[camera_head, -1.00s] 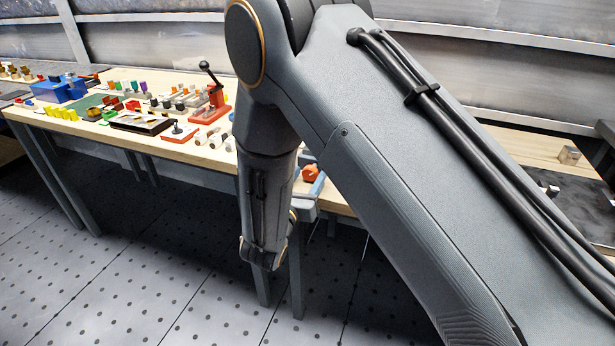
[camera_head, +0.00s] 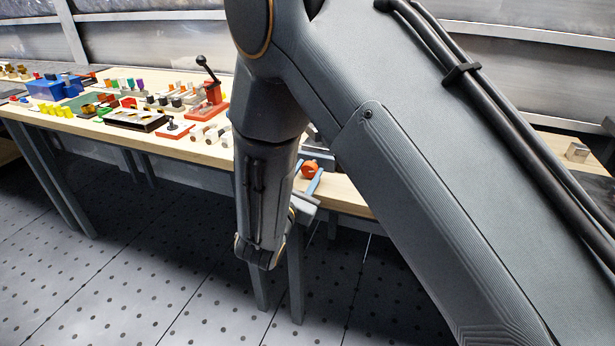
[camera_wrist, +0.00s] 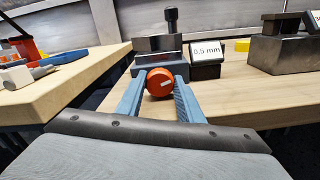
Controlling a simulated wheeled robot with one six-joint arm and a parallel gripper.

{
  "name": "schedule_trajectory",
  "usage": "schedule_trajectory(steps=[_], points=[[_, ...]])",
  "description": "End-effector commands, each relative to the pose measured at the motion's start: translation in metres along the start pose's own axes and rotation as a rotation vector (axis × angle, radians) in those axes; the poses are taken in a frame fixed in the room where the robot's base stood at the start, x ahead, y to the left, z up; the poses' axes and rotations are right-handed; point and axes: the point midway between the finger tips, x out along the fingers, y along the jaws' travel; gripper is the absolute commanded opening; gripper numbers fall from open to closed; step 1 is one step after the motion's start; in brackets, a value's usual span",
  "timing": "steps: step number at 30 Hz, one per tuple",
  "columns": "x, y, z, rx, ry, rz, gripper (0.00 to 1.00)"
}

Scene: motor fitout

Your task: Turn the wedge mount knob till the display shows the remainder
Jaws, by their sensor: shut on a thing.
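The orange round knob (camera_wrist: 160,83) with a pale mark sits at the front of the wedge mount (camera_wrist: 160,63), a grey-blue block with a metal block and a dark post above. My gripper (camera_wrist: 161,92) has its two blue fingers on either side of the knob, closed on it. The head view also shows the orange knob (camera_head: 309,168) and my gripper (camera_head: 314,184) at the bench edge, partly hidden by my arm. A small display (camera_wrist: 207,51) to the right of the mount reads 0.5 mm. It is hidden in the head view.
A metal block (camera_wrist: 279,54) with a white label stands right of the display, beside a yellow piece (camera_wrist: 242,45). A wooden bench (camera_head: 190,150) at left carries a red lever press (camera_head: 211,95), a blue box and several small parts. Bare wood lies right of my gripper.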

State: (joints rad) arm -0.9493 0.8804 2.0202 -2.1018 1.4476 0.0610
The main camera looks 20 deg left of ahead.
Motion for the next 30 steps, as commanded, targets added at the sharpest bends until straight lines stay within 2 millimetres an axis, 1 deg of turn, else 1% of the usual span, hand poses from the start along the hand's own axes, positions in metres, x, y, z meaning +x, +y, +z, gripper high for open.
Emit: schedule_trajectory(steps=[6,7,9,10,20,23,30], points=[[0.000,0.000,0.000,-0.002,0.001,-0.001,0.11],[0.000,0.000,0.000,-0.002,0.001,-0.001,0.37],[0.000,0.000,0.000,-0.002,0.001,-0.001,0.49],[0.000,0.000,0.000,-0.002,0.001,-0.001,0.53],[-0.003,0.000,0.000,-0.003,0.001,0.000,0.53],[-0.012,0.000,0.000,-0.003,0.001,0.001,0.53],[-0.051,0.000,-0.001,-0.004,0.001,0.002,0.53]])
